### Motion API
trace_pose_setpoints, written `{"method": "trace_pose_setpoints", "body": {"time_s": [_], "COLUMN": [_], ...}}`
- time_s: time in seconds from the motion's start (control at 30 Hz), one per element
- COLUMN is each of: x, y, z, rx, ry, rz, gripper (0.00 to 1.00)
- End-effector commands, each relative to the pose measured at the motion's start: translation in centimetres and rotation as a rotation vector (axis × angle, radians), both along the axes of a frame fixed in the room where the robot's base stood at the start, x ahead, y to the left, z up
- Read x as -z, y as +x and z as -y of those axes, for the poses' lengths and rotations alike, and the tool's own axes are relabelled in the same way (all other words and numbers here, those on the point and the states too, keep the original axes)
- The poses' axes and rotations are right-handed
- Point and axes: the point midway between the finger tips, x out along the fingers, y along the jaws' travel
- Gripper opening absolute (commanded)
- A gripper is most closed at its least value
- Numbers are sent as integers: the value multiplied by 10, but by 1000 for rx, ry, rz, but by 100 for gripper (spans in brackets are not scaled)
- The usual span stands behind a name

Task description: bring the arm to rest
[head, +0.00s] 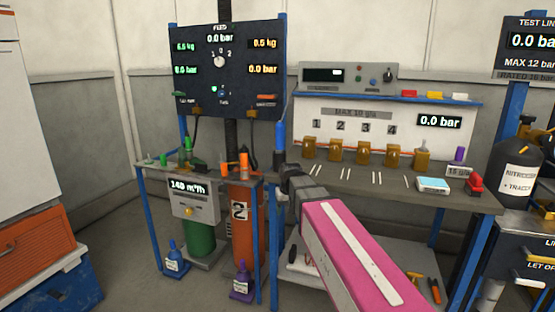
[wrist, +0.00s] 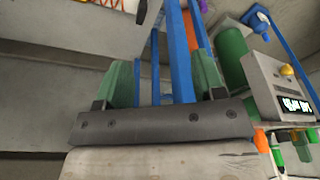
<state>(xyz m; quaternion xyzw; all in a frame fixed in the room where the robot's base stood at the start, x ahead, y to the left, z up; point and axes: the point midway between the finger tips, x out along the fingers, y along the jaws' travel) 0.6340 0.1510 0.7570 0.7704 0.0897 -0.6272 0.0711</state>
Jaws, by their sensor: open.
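My gripper (wrist: 165,82) shows in the wrist view with its two green fingers apart and nothing between them. Blue posts of a stand lie beyond the gap. In the head view my pink arm reaches up from the lower right. Its dark grey end is in front of the left end of the grey bench (head: 345,180), and the fingers cannot be made out there. Whether the arm touches the bench cannot be told.
Left of my arm are an orange cylinder (head: 246,225), a green cylinder (head: 201,237) and a meter box (head: 194,203). Open floor lies at the lower left.

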Motion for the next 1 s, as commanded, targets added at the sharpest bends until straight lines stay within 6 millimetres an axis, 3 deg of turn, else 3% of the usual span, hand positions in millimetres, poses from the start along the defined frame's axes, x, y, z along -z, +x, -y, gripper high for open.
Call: {"method": "trace_pose_setpoints", "body": {"time_s": [0.03,0.2,0.5,0.7,1.0], "x": [20,74,152,178,184], "y": [-14,-49,-121,-152,-157], "z": [17,61,125,147,151], "rx": [20,81,182,220,229], "ry": [-4,-14,-24,-26,-25], "rz": [-19,-70,-157,-191,-197], "gripper": [63,63,63,63,63]}}
